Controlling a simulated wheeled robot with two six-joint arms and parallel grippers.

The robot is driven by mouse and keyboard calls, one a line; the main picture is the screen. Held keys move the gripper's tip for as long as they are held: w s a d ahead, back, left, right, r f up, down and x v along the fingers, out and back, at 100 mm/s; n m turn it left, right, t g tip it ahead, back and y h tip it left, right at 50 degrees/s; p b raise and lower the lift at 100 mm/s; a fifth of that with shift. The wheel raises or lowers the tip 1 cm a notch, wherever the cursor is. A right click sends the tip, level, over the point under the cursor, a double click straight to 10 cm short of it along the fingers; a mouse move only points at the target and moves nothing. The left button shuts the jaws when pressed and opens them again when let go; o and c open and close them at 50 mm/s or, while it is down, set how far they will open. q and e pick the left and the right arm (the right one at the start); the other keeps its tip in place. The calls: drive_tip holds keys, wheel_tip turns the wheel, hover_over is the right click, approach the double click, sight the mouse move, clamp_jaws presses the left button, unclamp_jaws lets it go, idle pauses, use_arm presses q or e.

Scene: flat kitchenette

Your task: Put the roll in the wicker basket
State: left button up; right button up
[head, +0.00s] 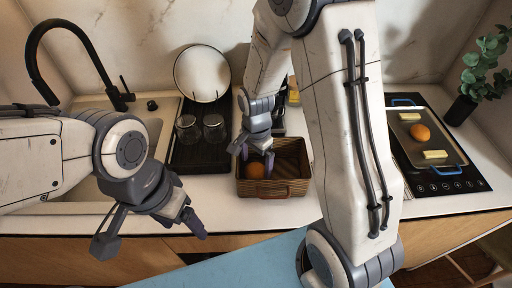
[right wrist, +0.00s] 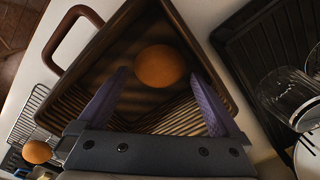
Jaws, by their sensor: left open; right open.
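The brown wicker basket (head: 297,158) stands on the counter in the middle of the head view, its handle toward the front. A round orange-brown roll (head: 255,170) is inside its left part. The right wrist view also shows the roll (right wrist: 160,66) within the basket walls (right wrist: 180,22). My right gripper (head: 253,157) points down into the basket, its fingers open on either side of the roll, with gaps to it. Whether the roll rests on the basket floor is hard to tell. My left gripper (head: 150,234) is open and empty in front of the sink.
A tray (head: 447,170) with another round orange-brown item (head: 420,132) and yellow blocks lies on the black cooktop at right. A dark drying rack (head: 205,157) with glasses and a white plate (head: 202,74) stands left of the basket. A black faucet (head: 75,40) is at left.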

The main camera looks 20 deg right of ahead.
sight(256, 168)
wheel_tip(256, 168, up, 8)
drive_tip(key=s+a+r+n, duration=0.2)
drive_tip(key=s+a+n, duration=0.3)
drive_tip(key=s+n, duration=0.4)
drive_tip(key=s+a+r+n+y, duration=0.1)
drive_tip(key=s+a+r+n, duration=0.2)
drive_tip(key=s+n, duration=0.6)
drive_tip(key=a+n, duration=0.2)
drive_tip(key=shift+s+a+r+b, duration=0.35)
